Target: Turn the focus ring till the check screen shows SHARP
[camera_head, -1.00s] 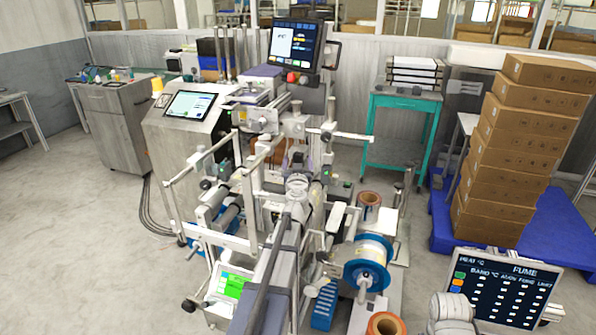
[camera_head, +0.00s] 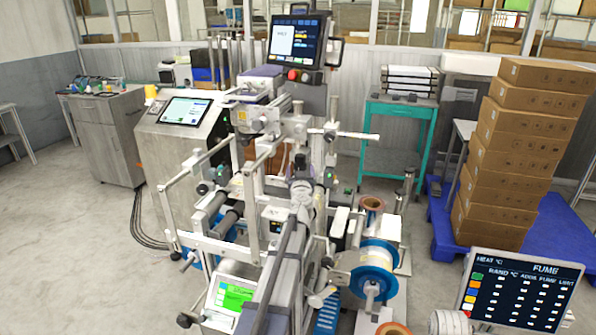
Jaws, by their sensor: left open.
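A film-reel machine (camera_head: 290,120) stands in the middle of the view. My left gripper (camera_head: 299,167) is at its centre, open, with the machine's parts close around it; I cannot tell whether it touches anything. The focus ring cannot be told apart from the small parts there and may be hidden by the gripper. An upper monitor (camera_head: 298,42) and a small green-and-white screen (camera_head: 231,296) are lit. Their small text is not readable, and I cannot tell which is the check screen. My right gripper is not in view.
A spool with blue flanges (camera_head: 371,268) and a copper-coloured reel (camera_head: 371,204) sit right of centre. A dark screen (camera_head: 522,291) stands at lower right. Stacked boxes (camera_head: 515,150) and a teal cart (camera_head: 398,130) are behind. Open floor (camera_head: 70,250) lies at left.

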